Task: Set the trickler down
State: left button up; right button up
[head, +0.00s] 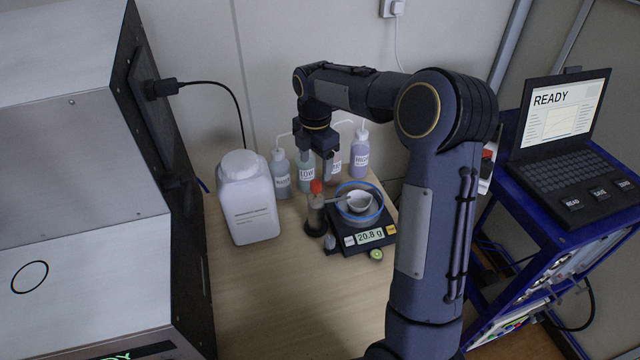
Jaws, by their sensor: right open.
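The balance (350,238) is black, carries the bowl inside a blue ring and reads 20.8 g. My right gripper (317,174) points down just above and behind the red top. It is open with nothing between its fingers. My left gripper is out of view.
Several wash bottles (281,178) stand at the back of the wooden table (270,290). A large white jug (247,205) stands left of the trickler. A grey machine (80,190) fills the left side. A laptop (560,140) sits on a blue cart at the right. The table's front is clear.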

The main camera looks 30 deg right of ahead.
jog(key=s+a+r+m+t+y, duration=0.1)
jog(key=s+a+r+m, duration=0.15)
jog(key=s+m, duration=0.2)
jog(key=s+a+r+m+t, duration=0.1)
jog(key=s+r+m, duration=0.2)
jog(key=s, duration=0.3)
jog(key=s+a+r+m+t+y, duration=0.1)
jog(key=s+r+m, duration=0.15)
jog(key=s, duration=0.25)
jog(key=s+a+f+m+t+y, duration=0.1)
jog(key=s+a+f+m, duration=0.1)
jog(key=s+m, duration=0.3)
jog(key=s+a+f+m+t, duration=0.1)
jog(key=s+a+f+m, duration=0.1)
jog(key=s+a+m, duration=0.3)
jog(key=s+m, duration=0.1)
jog(key=s, duration=0.2)
jog(key=shift+s+t+y, duration=0.2)
jog(key=shift+t+y, duration=0.1)
jog(key=shift+y, duration=0.1)
jog(key=shift+s+d+f, duration=0.1)
